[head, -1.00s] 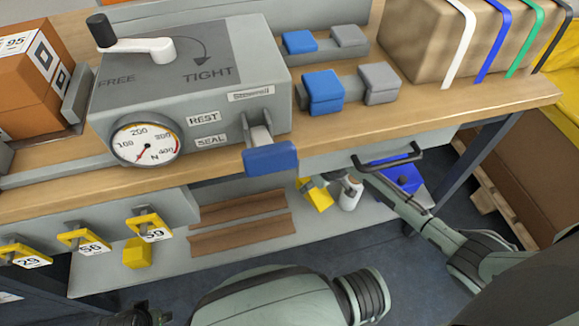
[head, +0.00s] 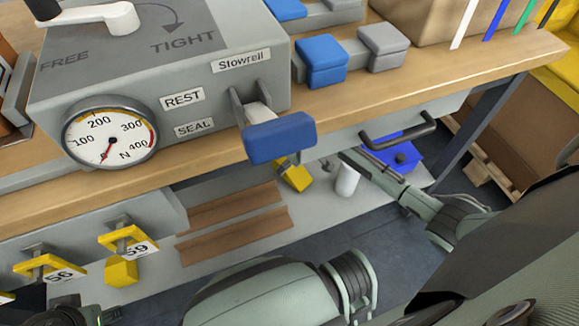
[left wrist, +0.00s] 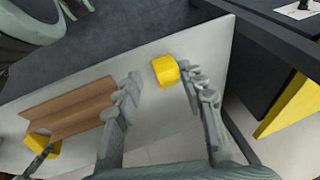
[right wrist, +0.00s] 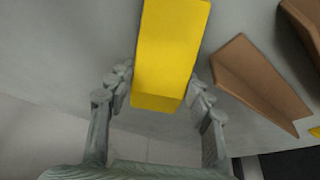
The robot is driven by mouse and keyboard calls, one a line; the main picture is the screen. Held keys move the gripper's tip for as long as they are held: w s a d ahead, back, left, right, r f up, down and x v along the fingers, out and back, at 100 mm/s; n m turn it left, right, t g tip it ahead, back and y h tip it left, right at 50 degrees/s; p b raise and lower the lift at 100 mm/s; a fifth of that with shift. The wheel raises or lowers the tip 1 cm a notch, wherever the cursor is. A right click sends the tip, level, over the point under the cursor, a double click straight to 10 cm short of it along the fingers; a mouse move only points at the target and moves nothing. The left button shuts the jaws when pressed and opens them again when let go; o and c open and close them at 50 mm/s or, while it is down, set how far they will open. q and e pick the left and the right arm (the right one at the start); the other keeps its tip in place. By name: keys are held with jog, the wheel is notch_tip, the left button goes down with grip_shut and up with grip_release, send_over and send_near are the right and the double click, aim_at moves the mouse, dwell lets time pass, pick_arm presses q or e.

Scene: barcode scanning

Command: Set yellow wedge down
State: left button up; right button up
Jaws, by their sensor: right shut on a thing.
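A yellow wedge (head: 296,176) is at the lower grey shelf, right of the brown strips and partly hidden by the blue handle. In the right wrist view the wedge (right wrist: 168,50) stands large between the fingers of my right gripper (right wrist: 159,88), which is shut on it. I cannot tell whether it touches the shelf. A second yellow wedge (head: 121,272) is left of the strips, below the 59 tag. My left gripper (left wrist: 160,85) is open and empty; that second wedge (left wrist: 165,71) shows between its fingers, beyond them. The held wedge (left wrist: 42,146) shows at lower left there.
Two brown angled strips (head: 235,222) lie on the shelf (head: 225,256). A white cylinder (head: 347,180) stands right of the held wedge. The wooden bench (head: 210,160), the gauge machine (head: 200,75) and its blue handle (head: 280,138) overhang. Yellow tag hooks (head: 125,240) hang at left.

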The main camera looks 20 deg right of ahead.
aim_at(297, 172)
pick_arm(q)
jog(key=shift+s+r, duration=0.1)
jog(key=shift+r, duration=0.25)
pick_arm(e)
jog(key=shift+f, duration=0.15)
jog(key=o, duration=1.3)
jog(key=shift+o, duration=0.2)
pick_arm(q)
jog(key=shift+r, duration=0.1)
pick_arm(e)
jog(key=shift+r, duration=0.25)
pick_arm(q)
jog(key=x, duration=0.1)
jog(key=p+x, duration=0.1)
jog(key=x, duration=0.1)
jog(key=p+x, duration=0.1)
jog(key=x, duration=0.1)
jog(key=shift+d, duration=0.5)
pick_arm(e)
jog(key=v, duration=0.7)
jog(key=shift+s, duration=0.15)
